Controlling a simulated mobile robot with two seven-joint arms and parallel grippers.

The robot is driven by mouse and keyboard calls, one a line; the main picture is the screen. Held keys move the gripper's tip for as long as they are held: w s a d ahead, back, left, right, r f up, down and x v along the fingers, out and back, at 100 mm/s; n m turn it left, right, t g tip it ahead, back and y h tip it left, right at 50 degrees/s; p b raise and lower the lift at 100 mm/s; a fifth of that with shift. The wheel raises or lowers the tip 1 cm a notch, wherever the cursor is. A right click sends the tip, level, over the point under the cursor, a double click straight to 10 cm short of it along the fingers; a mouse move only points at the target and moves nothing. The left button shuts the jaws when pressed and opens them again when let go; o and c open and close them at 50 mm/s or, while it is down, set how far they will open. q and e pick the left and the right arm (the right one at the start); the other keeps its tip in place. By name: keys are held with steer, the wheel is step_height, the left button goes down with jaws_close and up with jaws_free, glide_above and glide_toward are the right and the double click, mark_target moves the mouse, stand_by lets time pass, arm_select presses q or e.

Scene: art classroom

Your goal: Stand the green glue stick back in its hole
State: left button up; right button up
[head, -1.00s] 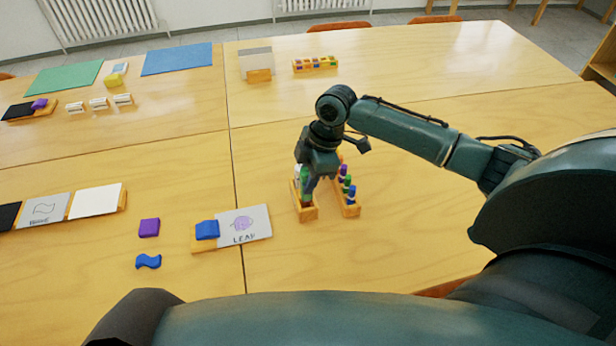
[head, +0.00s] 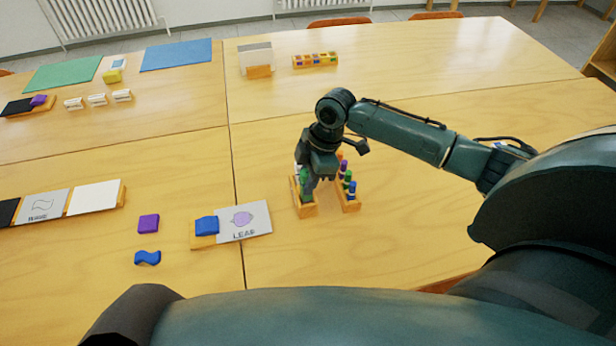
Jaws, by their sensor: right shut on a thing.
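My right gripper (head: 305,192) points down over the left one of two narrow wooden racks. It is shut on the green glue stick (head: 303,177), which shows in part between the fingers and looks upright. The left rack (head: 306,212) lies below it; the stick's lower end is at the rack, but I cannot tell whether it is in a hole. The right rack (head: 351,207) holds several upright sticks with coloured tops in blue, green, purple and orange. My left gripper is not in view.
A card marked LEAF (head: 250,222) in a wooden holder, with a blue block (head: 206,225), lies left of the racks. A purple block (head: 148,223) and a blue wavy piece (head: 147,257) lie farther left. The table right of the racks is clear.

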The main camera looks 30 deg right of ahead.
steer(key=shift+p, duration=0.7)
stand_by(0.6)
steer(key=shift+f+p, duration=0.3)
steer(key=shift+f, duration=1.1)
stand_by(2.5)
steer(key=o, duration=1.1)
steer(key=shift+c, duration=0.2)
steer(key=shift+o, duration=1.2)
